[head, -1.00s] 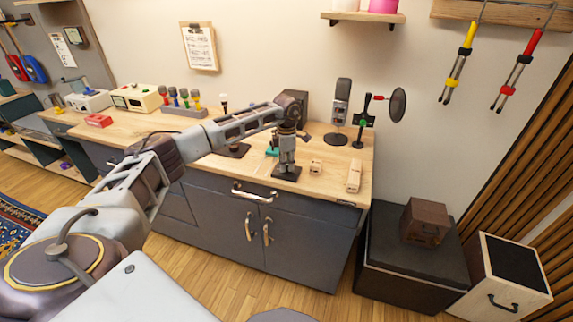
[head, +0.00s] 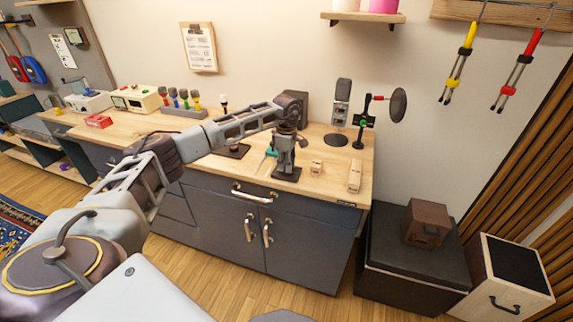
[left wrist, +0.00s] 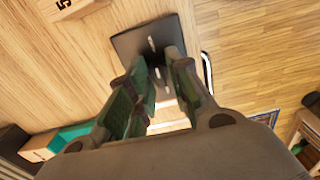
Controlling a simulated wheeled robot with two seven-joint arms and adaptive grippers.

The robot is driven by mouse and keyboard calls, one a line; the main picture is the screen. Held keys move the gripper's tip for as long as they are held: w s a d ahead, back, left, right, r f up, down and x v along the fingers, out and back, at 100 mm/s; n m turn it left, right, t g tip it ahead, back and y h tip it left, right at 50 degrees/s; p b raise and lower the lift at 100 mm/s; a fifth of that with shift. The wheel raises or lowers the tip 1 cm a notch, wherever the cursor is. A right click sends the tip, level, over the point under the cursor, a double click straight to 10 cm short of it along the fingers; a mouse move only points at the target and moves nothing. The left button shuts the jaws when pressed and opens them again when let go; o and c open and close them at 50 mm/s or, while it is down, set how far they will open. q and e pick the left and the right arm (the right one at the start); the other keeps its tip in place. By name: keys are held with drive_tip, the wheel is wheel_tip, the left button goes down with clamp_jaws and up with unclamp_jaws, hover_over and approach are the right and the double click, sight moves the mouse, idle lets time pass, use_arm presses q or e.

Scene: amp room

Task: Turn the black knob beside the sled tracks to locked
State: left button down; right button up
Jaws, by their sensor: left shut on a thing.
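My left gripper (head: 285,166) points down at a small black base plate (head: 288,175) near the front edge of the wooden workbench (head: 325,186). In the left wrist view, its fingers (left wrist: 160,95) reach down over the dark plate (left wrist: 135,42), which has short pale marks. The gripper is shut on the black knob at the plate; the fingers largely hide the knob, and its setting cannot be read. I cannot make out the sled tracks clearly. My right gripper is not in view.
Small wooden blocks (head: 354,176) lie right of the plate. A teal item (head: 270,152) is close behind the gripper on the left. A microphone (head: 341,100) and a stand with a round dark disc (head: 398,105) are farther back. A drawer handle (head: 253,195) is below the bench edge.

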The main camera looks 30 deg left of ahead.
use_arm(q)
drive_tip(key=shift+r, duration=0.15)
drive_tip(key=c, duration=1.2)
unclamp_jaws()
drive_tip(key=shift+c, duration=0.2)
wheel_tip(320, 180, up, 12)
